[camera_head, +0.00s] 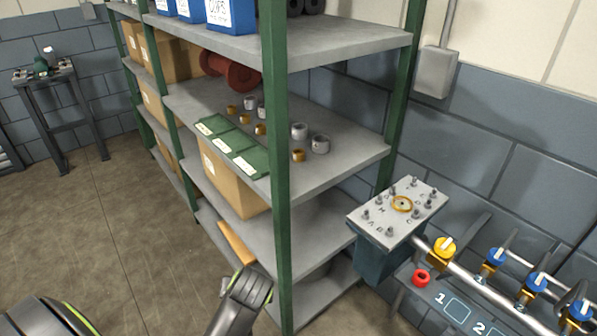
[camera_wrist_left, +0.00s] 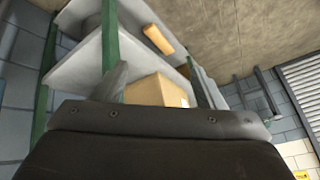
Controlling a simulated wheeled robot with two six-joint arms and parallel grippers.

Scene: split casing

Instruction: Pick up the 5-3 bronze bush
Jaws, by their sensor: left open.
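Several small bronze bushes stand on the middle shelf in the head view: one at the back left (camera_head: 231,110), one beside it (camera_head: 249,118), one nearer (camera_head: 260,129) and a larger one at the front right (camera_head: 298,155). Grey bushes (camera_head: 320,144) stand among them. Which one is the 5-3 bush I cannot tell; no size marking is readable. My left gripper (camera_wrist_left: 158,80) is open and empty in the left wrist view, its fingers apart in front of the shelving and a cardboard box (camera_wrist_left: 157,91). No bush shows there. My right gripper is not seen.
Green trays with white labels (camera_head: 232,142) lie along the shelf's front edge. A green upright (camera_head: 279,170) stands beside the bushes. A shelf above (camera_head: 330,42) limits height. A metal casing with studs (camera_head: 378,222) and pipes with valves stand at right. Open floor lies left.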

